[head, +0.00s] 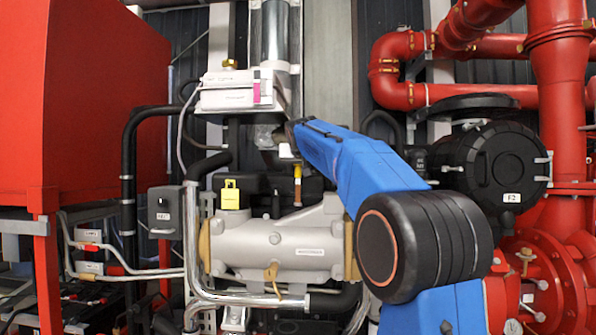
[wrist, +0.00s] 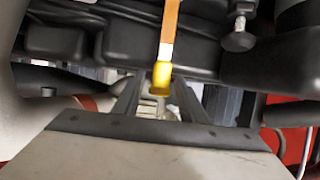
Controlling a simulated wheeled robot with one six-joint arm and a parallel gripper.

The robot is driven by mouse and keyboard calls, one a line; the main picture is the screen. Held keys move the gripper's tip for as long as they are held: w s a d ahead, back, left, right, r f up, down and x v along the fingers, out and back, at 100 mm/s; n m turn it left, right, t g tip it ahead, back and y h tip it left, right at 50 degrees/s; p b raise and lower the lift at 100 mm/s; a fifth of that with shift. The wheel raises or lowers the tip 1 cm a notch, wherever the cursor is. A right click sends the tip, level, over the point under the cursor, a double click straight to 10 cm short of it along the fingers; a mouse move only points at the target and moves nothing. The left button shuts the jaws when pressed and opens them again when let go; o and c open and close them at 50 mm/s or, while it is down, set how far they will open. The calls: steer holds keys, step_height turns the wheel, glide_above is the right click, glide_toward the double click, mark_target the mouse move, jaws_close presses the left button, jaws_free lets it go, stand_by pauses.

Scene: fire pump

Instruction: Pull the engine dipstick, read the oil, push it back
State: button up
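The dipstick's yellow handle (head: 297,171) stands upright above the grey engine part in the head view, with an orange-brown stem below it. In the wrist view the yellow handle (wrist: 161,80) hangs at the end of the orange strip. My gripper (head: 289,150) is just above the handle in the head view. In the wrist view the two dark fingers of my gripper (wrist: 159,82) stand apart, one on each side of the handle, with narrow gaps beside it. The fingertips are partly hidden in the head view. No oil mark is visible.
The grey cylindrical housing (head: 290,243) lies below, with a yellow tag (head: 231,194) on its left. A white box (head: 237,92) is close above left. Red pipes (head: 560,80) and a black round filter (head: 497,166) stand right. A red cabinet (head: 85,95) fills the left.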

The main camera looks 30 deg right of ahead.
steer(key=v, duration=1.7)
steer(key=shift+s+a+r, duration=0.1)
steer(key=shift+r, duration=0.05)
steer(key=s+a+f+n+g+y, duration=0.1)
steer(key=s+a+f, duration=0.4)
steer(key=s+f, duration=0.7)
steer(key=s+a+f+n+g+y, duration=0.2)
steer(key=s+f, duration=1.1)
steer(key=f, duration=1.2)
steer(key=s+a+f+n+g+y, duration=0.2)
steer(key=s+a+f+g, duration=0.2)
steer(key=s+a+f, duration=0.4)
steer(key=s+f, duration=0.5)
steer(key=f, duration=0.5)
steer(key=shift+a+f+g+y, duration=0.2)
steer(key=shift+g+y, duration=0.1)
steer(key=shift+y, duration=0.1)
steer(key=shift+r, duration=0.1)
